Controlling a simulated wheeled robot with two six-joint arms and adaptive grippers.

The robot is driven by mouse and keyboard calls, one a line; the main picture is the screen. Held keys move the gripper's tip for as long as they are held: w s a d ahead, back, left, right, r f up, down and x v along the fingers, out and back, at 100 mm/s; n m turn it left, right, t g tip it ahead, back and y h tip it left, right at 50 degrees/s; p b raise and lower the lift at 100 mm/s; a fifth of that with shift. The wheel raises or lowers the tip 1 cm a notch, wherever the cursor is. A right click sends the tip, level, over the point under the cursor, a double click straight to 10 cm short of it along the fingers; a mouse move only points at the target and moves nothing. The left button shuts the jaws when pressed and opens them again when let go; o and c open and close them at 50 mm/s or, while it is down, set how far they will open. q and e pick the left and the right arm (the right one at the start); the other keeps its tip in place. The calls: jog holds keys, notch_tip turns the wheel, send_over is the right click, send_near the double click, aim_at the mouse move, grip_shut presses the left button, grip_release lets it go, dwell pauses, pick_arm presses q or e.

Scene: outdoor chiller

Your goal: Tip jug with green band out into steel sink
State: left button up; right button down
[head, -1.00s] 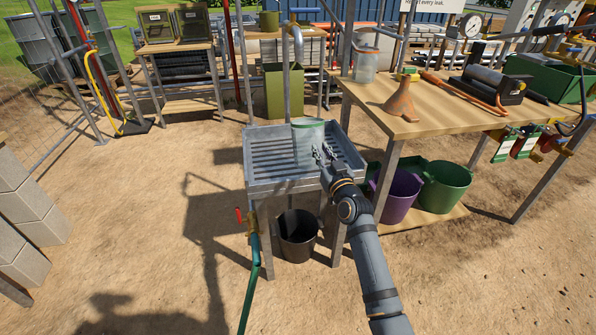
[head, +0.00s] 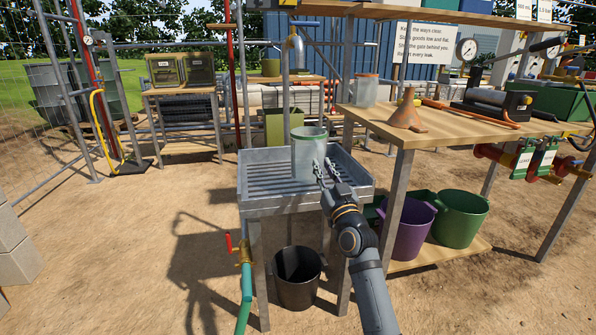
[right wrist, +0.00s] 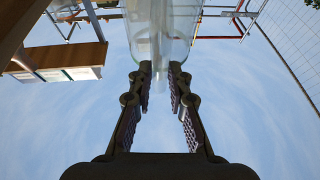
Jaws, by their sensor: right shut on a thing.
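The clear jug with a green band (head: 308,150) is over the steel sink (head: 262,205) in the head view. It looks upright, with its green band at the top. My right gripper (head: 322,172) reaches it from the front right and is shut on its side. In the right wrist view the jug (right wrist: 161,30) is between the fingertips (right wrist: 160,72). I cannot tell whether the jug's base touches the ribbed sink floor, or what is in it. My left gripper is not in view.
A tap (head: 294,45) rises behind the sink. A wooden bench (head: 440,130) at the right bears an orange funnel (head: 407,112) and another clear jar (head: 365,91). A dark bucket (head: 297,278) stands below the sink. A purple bucket (head: 411,230) and a green bucket (head: 460,215) stand under the bench.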

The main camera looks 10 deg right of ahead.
pick_arm(q)
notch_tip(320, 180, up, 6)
jog(key=p, duration=0.5)
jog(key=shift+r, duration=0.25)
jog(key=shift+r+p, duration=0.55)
jog(key=shift+p, duration=0.2)
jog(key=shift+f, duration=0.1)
pick_arm(e)
jog(key=s+r, duration=0.5)
jog(key=r, duration=0.1)
jog(key=shift+d, duration=0.3)
jog(key=shift+r, duration=0.1)
